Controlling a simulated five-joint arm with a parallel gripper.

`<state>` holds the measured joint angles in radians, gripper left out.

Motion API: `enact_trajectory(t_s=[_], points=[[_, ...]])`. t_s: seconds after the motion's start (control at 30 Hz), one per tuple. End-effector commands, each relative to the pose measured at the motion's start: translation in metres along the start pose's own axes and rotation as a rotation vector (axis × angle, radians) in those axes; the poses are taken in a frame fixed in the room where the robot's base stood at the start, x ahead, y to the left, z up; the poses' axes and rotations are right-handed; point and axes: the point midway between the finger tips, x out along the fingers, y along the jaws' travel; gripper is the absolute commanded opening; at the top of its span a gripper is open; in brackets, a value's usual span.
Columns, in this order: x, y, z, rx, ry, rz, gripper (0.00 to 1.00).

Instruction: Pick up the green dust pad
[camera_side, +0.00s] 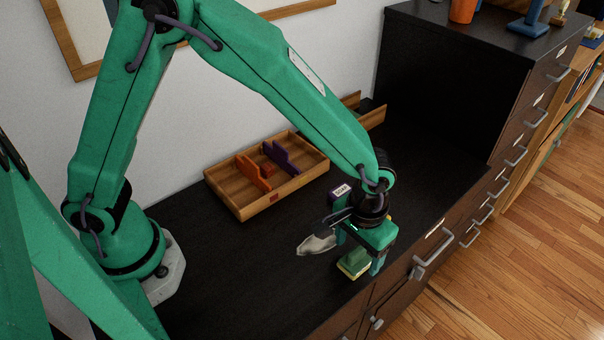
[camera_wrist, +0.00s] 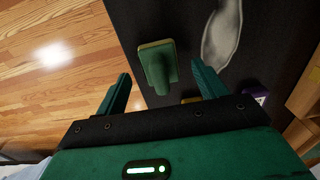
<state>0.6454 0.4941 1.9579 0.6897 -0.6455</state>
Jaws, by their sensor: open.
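The green dust pad (camera_side: 353,266) lies on the dark cabinet top near its front edge, with a pale yellow rim around its base. In the wrist view the pad (camera_wrist: 158,66) shows its raised green grip, ahead of and between my fingers. My gripper (camera_side: 359,251) is open, pointing down above the pad, with one finger to each side in the picture. In the wrist view my gripper (camera_wrist: 160,73) has nothing between its fingers that I can see touching them. Part of the pad is hidden behind my gripper in the side view.
A grey, rounded flat object (camera_side: 316,245) lies just left of the pad. A small dark labelled box (camera_side: 336,195) stands behind my gripper. A wooden tray (camera_side: 240,209) holds orange and purple pieces. The cabinet's front edge drops to a wooden floor (camera_side: 510,265).

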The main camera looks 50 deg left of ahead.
Motion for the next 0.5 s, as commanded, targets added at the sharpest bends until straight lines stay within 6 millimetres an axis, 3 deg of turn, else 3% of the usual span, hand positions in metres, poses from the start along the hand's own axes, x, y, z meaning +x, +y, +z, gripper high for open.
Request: enact_trajectory(t_s=[0.2,0.5], points=[[0.020,0.000,0.000,0.000,-0.002,-0.001,0.71],[0.021,0.000,0.000,0.000,0.000,0.000,0.71]])
